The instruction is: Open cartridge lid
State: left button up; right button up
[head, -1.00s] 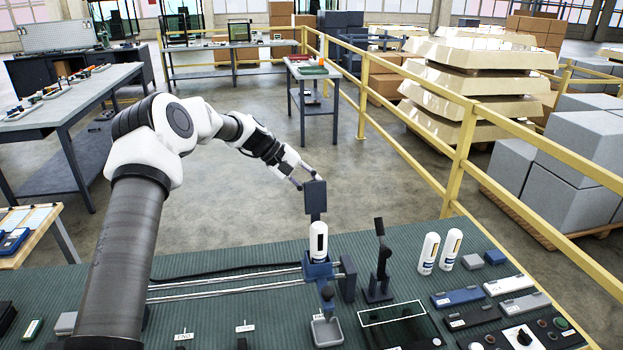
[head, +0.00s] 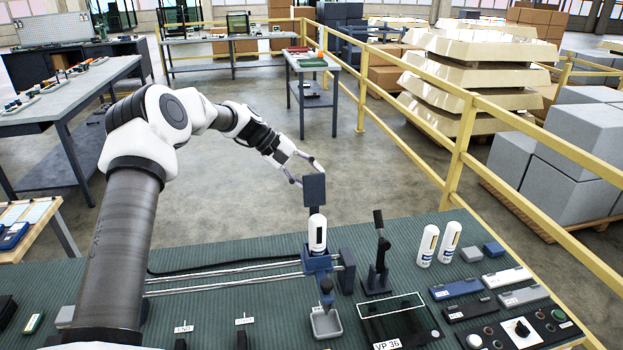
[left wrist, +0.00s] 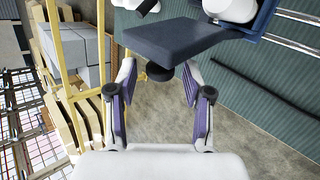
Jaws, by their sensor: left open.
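The white cartridge (head: 317,234) stands upright in a blue holder (head: 319,263) on the green worktop. A dark, square lid plate (head: 314,188) stands raised above it. In the left wrist view, the lid plate (left wrist: 180,40) lies across the top, with a round dark knob (left wrist: 160,72) on its near side. My left gripper (head: 307,174) is open and empty at the lid's upper edge. In the left wrist view, the knob appears between the tips of my left gripper (left wrist: 157,66); contact cannot be told. My right gripper is not in view.
Two white cartridges (head: 438,244) stand to the right. A black upright lever (head: 378,252) stands right of the holder. Metal rails (head: 220,278) run left from it. A yellow railing (head: 456,160) passes behind the worktop.

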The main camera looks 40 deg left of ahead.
pick_arm(q)
jog(key=v, duration=1)
jog(key=shift+a, duration=0.25)
jog(key=shift+s+r, duration=0.1)
jog(key=shift+s, duration=0.05)
